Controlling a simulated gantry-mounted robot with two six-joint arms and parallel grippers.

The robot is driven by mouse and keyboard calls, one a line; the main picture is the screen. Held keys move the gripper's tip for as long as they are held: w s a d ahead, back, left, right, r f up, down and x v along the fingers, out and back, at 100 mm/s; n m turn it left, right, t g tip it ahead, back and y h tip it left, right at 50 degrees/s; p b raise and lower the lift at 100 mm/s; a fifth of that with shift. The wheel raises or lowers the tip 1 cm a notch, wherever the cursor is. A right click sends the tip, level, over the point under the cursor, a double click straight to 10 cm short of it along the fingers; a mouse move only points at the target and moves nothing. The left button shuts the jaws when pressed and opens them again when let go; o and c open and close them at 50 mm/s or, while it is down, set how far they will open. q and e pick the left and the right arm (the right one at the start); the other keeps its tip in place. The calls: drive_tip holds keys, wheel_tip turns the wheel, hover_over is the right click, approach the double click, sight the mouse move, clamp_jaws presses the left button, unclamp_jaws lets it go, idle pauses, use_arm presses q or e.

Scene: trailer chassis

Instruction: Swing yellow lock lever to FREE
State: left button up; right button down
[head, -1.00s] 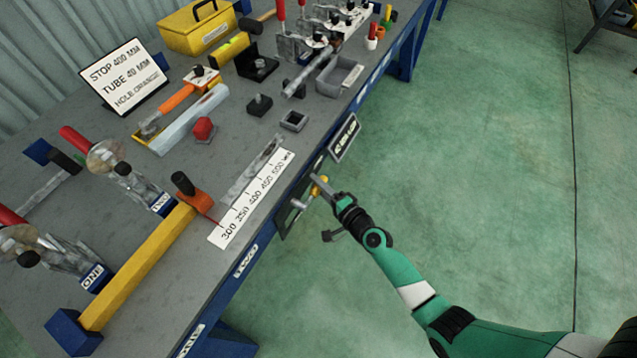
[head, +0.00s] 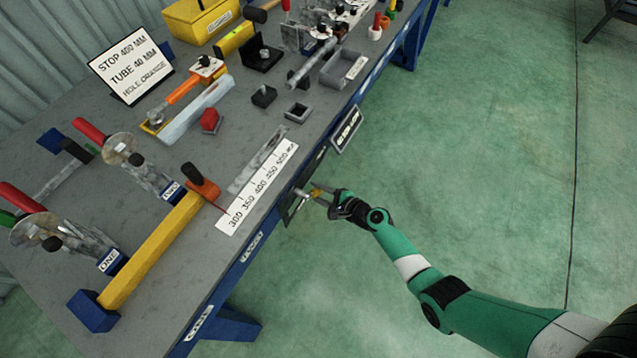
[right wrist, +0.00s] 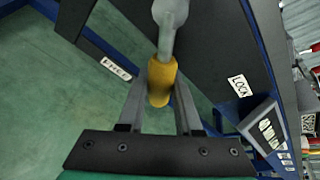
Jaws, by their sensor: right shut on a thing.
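The yellow lock lever (right wrist: 162,82) has a yellow grip on a grey metal arm and sticks out from a dark plate (right wrist: 215,35) on the bench's front side. It also shows small in the head view (head: 316,190). My right gripper (right wrist: 160,100) is shut on the yellow grip, one finger on each side; in the head view it (head: 326,199) reaches in from the right. In the right wrist view the lever points between the FREE label (right wrist: 116,68) at left and the LOCK label (right wrist: 240,86) at right. My left gripper is not in view.
A framed sign (head: 348,130) sticks out from the bench edge beyond the lever. The grey bench top (head: 215,160) carries a ruler strip (head: 258,188), a yellow bar (head: 150,250), clamps and several small parts. The green floor right of the bench is clear around my arm.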

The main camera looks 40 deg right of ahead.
drive_tip(key=shift+s+a+f+m+g+y, duration=0.15)
drive_tip(key=shift+a+f+m+y, duration=0.15)
drive_tip(key=shift+a+m+y, duration=0.35)
drive_tip(key=shift+s+a+f+m+g+y, duration=0.2)
drive_tip(key=shift+a+f+m+y, duration=0.2)
drive_tip(key=shift+a+m, duration=0.3)
drive_tip(key=shift+s+a+f+m+g+y, duration=0.15)
drive_tip(key=shift+a+f+m+y, duration=0.1)
drive_tip(key=shift+a+m+y, duration=0.4)
drive_tip(key=c, duration=0.6)
unclamp_jaws()
drive_tip(key=p+v, duration=0.6)
drive_tip(key=v, duration=0.5)
drive_tip(key=shift+s+p, duration=0.3)
drive_tip(key=shift+s, duration=0.05)
